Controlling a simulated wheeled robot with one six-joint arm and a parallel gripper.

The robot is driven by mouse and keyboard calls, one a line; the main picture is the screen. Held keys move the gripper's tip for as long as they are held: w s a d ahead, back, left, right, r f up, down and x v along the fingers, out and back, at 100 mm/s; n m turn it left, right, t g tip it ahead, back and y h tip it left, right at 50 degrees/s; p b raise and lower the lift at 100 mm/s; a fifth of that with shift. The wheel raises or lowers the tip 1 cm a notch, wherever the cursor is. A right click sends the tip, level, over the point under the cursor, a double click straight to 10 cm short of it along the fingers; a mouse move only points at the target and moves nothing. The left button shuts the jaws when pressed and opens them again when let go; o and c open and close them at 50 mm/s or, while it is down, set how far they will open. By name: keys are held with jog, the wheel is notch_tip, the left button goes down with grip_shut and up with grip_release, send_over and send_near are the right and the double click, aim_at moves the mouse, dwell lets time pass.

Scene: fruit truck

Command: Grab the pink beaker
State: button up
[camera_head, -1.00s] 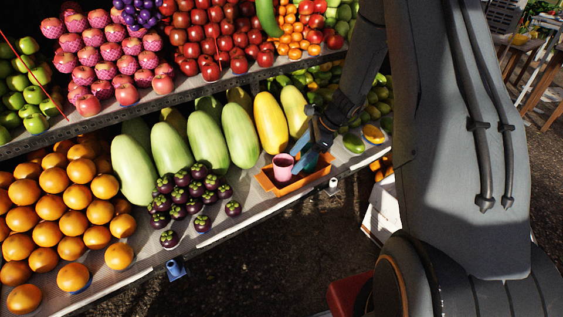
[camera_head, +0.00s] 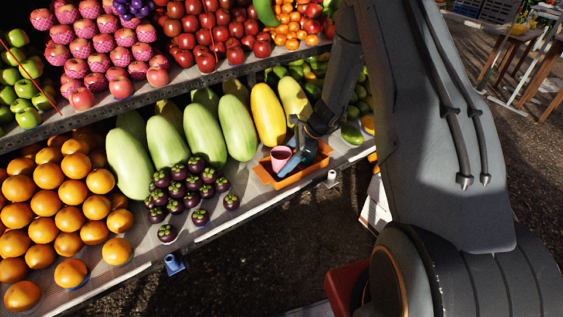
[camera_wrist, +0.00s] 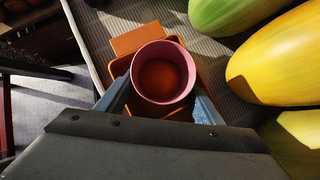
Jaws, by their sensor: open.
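The pink beaker (camera_head: 280,157) stands upright in an orange tray (camera_head: 292,180) on the lower shelf. In the wrist view the beaker (camera_wrist: 163,73) shows its round pink rim and a dark reddish-brown inside. My gripper (camera_head: 297,148) is at the tray, just right of the beaker in the head view. In the wrist view my gripper (camera_wrist: 160,98) is open, with one blue finger at each side of the beaker's near part. I cannot tell whether the fingers touch it. The beaker's lower part is hidden in the wrist view.
Yellow melons (camera_head: 269,116) and green melons (camera_head: 236,128) lie behind the tray. Purple mangosteens (camera_head: 188,187) and oranges (camera_head: 70,193) are to the left. The shelf's front edge (camera_head: 225,226) runs just before the tray. The upper shelf holds more fruit.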

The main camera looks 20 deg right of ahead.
jog(key=shift+x, duration=1.15)
jog(key=shift+c, duration=0.4)
jog(key=c, duration=0.8)
jog(key=shift+c, duration=0.2)
jog(key=shift+r, duration=0.1)
